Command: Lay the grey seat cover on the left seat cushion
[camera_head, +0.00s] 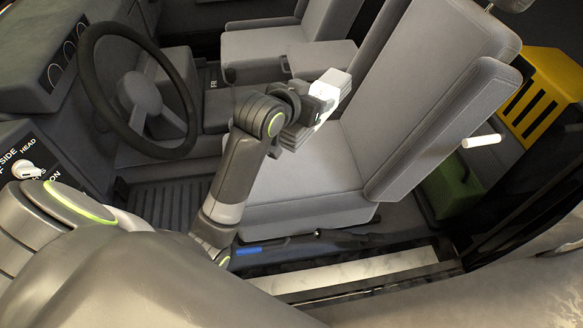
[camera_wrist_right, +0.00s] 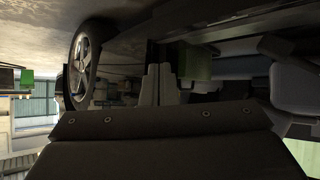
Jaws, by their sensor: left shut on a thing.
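The near seat, behind the steering wheel, has a bare grey cushion (camera_head: 290,190) and an upright grey backrest (camera_head: 425,95). My left arm reaches in through the door opening, and my left gripper (camera_head: 308,108) is over the far part of this cushion. The bundle appears held above the cushion; the gap is hard to judge. The fingertips are partly hidden. My right gripper's fingers do not show in either view.
The steering wheel (camera_head: 138,90) stands left of my left arm. A second seat (camera_head: 262,50) and a centre console (camera_head: 320,58) lie beyond. A door sill (camera_head: 350,270) runs below the cushion. Yellow (camera_head: 545,95) and green (camera_head: 455,192) containers stand behind the backrest.

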